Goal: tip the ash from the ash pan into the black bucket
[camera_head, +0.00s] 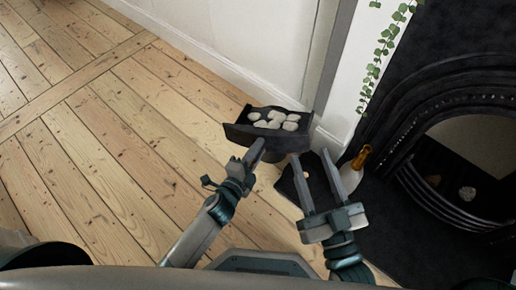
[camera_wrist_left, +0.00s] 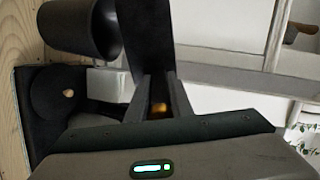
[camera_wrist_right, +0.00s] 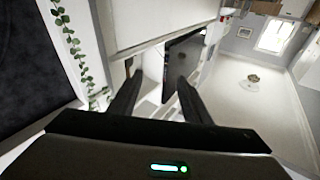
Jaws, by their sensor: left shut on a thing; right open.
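The dark ash pan (camera_head: 241,134) holds several pale lumps (camera_head: 275,121) and looks about level in the head view. My left gripper (camera_head: 257,152) is shut on its near side; in the left wrist view the pan (camera_wrist_left: 146,45) rises from between the fingers. My right gripper (camera_head: 322,172) is open and empty, right of the pan. The pan (camera_wrist_right: 183,62) also shows beyond its fingers.
A black fireplace (camera_head: 440,95) with a grate stands at the right on a dark hearth (camera_head: 400,235). A pale bottle-like thing with an orange-brown top (camera_head: 360,158) stands near my right gripper. A white wall (camera_head: 235,40) runs behind the pan. Floorboards (camera_head: 110,150) are clear at left.

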